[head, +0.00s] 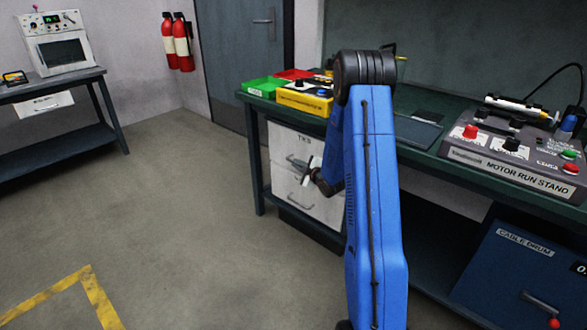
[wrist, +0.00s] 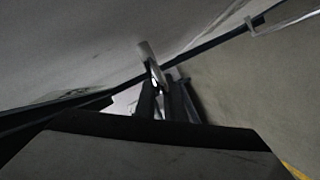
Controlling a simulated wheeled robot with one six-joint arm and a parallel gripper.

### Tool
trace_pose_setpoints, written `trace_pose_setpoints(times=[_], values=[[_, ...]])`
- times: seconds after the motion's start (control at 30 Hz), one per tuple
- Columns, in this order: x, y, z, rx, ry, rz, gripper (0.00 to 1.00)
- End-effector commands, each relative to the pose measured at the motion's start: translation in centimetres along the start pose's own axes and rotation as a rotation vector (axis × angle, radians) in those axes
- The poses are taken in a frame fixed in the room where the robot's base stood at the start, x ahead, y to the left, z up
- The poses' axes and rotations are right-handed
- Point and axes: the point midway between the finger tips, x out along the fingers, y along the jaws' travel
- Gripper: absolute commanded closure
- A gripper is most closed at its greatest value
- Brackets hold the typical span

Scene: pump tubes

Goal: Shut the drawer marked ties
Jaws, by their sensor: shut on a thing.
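The drawer marked ties (head: 298,160) is the upper front of a pale drawer unit under the green bench in the head view. Its label is partly blurred. I cannot tell clearly how far it stands out. My gripper (head: 313,175) is at the right part of this unit, at the end of my blue arm. In the wrist view my gripper (wrist: 163,92) has its dark fingers shut on a short pale bar (wrist: 147,52), which looks like a drawer handle. The arm and gripper hide the right side of the unit.
A lower drawer (head: 290,185) sits below in the same unit. The bench (head: 420,100) overhangs it, carrying bins and a motor run stand (head: 515,155). A cable drum cabinet (head: 520,260) stands at lower right. The floor (head: 180,220) in front is clear, with yellow tape.

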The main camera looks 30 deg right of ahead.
Motion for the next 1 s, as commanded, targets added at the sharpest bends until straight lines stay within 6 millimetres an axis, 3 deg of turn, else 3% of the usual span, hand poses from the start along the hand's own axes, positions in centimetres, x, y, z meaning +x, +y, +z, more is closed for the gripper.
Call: trace_pose_setpoints(times=[0.3,0.33,0.4,0.77,1.0], values=[[0.2,0.5,0.7,0.001,-0.003,0.001,1.0],[0.2,0.5,0.7,0.001,-0.003,0.001,0.86],[0.2,0.5,0.7,0.0,-0.002,0.001,0.72],[-0.1,0.4,0.6,0.0,-0.001,0.0,0.72],[-3.3,0.5,0.7,0.001,-0.003,0.0,0.72]])
